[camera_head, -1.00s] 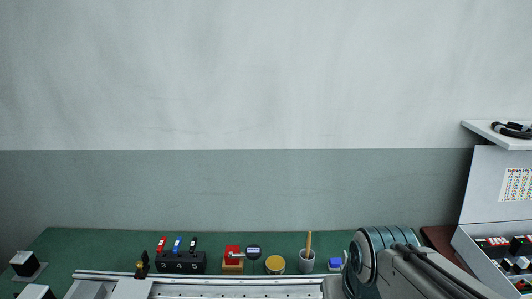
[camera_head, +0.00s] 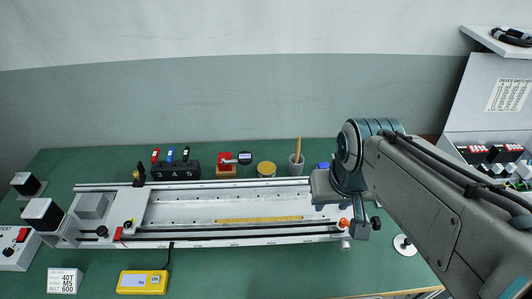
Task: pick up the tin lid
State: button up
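A small round tin (camera_head: 266,172) stands at the back of the green bench, behind the long rail. Its flat gold-yellow top (camera_head: 266,167) looks like the tin lid and appears to lie on the tin. My arm comes in from the right and bends at a large grey joint right of the tin. I cannot make out my gripper's fingers.
A grey cup (camera_head: 296,169) with a wooden stick stands right of the tin. The long gantry rail (camera_head: 180,212) lies in front. A yellow box (camera_head: 142,283) sits at the front.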

aim_at(401, 244)
jog(key=z, duration=0.15)
jog(key=k, duration=0.45)
jog(key=z, duration=0.55)
jog(key=k, duration=0.8)
jog(key=z, duration=0.9)
jog(key=i, duration=1.2)
jog(key=u, duration=0.8)
jog(key=i, duration=0.25)
jog(key=u, duration=0.25)
jog(key=k, duration=0.45)
jog(key=u, duration=0.4)
